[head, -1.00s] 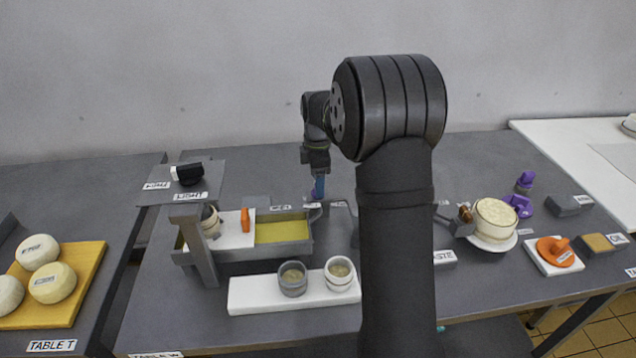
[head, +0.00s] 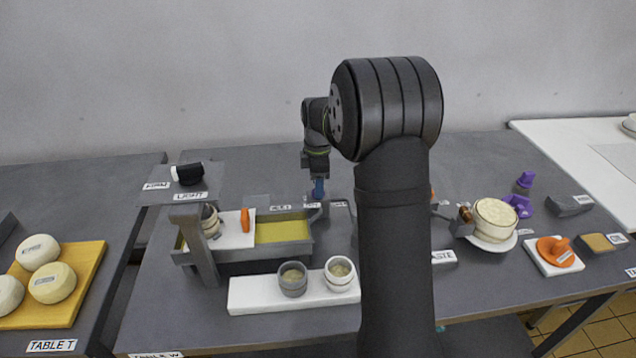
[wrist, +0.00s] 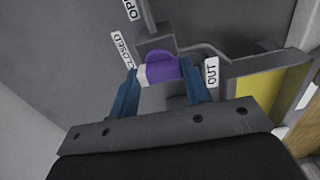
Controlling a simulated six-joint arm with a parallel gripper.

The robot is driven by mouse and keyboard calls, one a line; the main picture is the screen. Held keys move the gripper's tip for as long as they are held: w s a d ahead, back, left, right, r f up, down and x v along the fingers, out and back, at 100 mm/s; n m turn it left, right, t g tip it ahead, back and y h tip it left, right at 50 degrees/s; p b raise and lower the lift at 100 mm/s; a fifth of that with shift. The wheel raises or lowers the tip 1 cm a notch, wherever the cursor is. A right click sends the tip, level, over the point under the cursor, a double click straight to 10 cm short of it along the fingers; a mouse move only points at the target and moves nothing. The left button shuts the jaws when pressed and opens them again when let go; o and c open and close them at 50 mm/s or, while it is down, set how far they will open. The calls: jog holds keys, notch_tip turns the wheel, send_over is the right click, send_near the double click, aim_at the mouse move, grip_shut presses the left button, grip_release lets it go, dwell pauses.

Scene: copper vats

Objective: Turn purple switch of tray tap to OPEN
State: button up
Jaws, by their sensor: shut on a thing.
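The purple switch (wrist: 162,68) shows in the wrist view on a grey mount, with a pale end at its left. It sits between the blue fingers of my gripper (wrist: 165,82), which is shut on it. The pale end lies near the CLOSED label (wrist: 122,50). The OPEN label (wrist: 132,8) is partly cut off at the top. In the head view my gripper (head: 318,190) points down by the right end of the grey tray (head: 215,254), and the switch is mostly hidden there by the fingers.
An OUT label (wrist: 211,72) stands beside the right finger, and a grey bent pipe (wrist: 206,49) runs behind it. Two cups stand on a white board (head: 250,295) in front.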

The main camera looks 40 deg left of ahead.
jog(key=m, duration=0.8)
jog(key=shift+m, duration=0.3)
jog(key=m, duration=0.4)
jog(key=shift+m, duration=0.3)
jog(key=m, duration=0.4)
jog(key=shift+m, duration=0.3)
jog(key=o, duration=1)
